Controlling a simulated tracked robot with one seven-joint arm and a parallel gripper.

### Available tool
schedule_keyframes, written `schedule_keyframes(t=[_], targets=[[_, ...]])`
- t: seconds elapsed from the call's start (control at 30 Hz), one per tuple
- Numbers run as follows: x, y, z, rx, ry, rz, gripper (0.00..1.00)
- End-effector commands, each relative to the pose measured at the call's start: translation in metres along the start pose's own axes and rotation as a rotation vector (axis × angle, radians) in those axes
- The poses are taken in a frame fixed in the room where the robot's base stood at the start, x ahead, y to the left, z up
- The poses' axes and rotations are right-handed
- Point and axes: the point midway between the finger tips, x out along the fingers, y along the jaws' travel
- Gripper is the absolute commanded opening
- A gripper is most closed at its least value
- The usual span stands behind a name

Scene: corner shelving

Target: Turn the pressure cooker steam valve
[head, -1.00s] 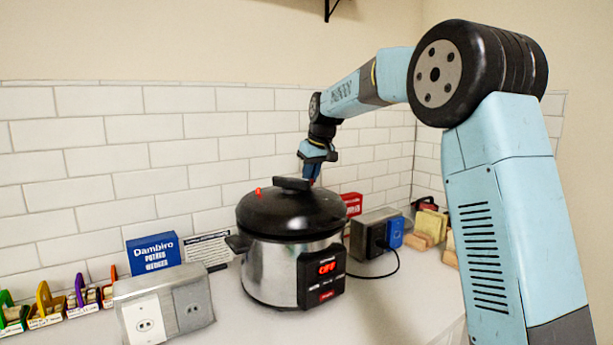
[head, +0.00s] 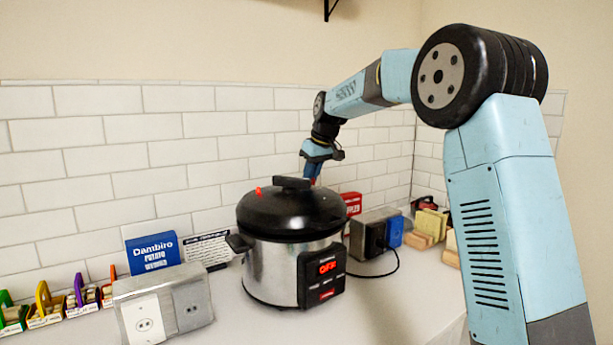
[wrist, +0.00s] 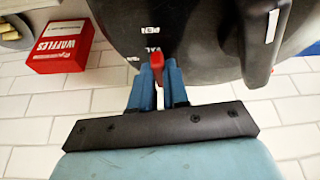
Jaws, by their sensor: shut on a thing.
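The pressure cooker (head: 272,270) stands on the counter, with a steel body, a black lid (head: 285,215) and a lit red display on its front. The lid also shows in the wrist view (wrist: 200,30), with its dark handle (wrist: 262,40) and white lettering. A small red steam valve (wrist: 157,62) sits at the lid's edge. My gripper (wrist: 157,68) is shut on this valve, with a blue finger on each side of it.
A red waffles box (wrist: 62,45) stands close behind the cooker. A grey outlet box (head: 370,235) with a blue plug is at right, and another outlet box (head: 165,300) is at left. A blue box (head: 153,252) stands by the tiled wall (head: 90,140).

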Motion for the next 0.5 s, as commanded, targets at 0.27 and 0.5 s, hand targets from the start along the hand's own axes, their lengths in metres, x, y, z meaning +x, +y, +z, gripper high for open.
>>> schedule_keyframes(t=[0.27,0.5], targets=[[0.003,0.004,0.000,-0.222,-0.005,-0.102,0.00],[0.004,0.009,-0.003,-0.418,-0.003,-0.184,0.00]])
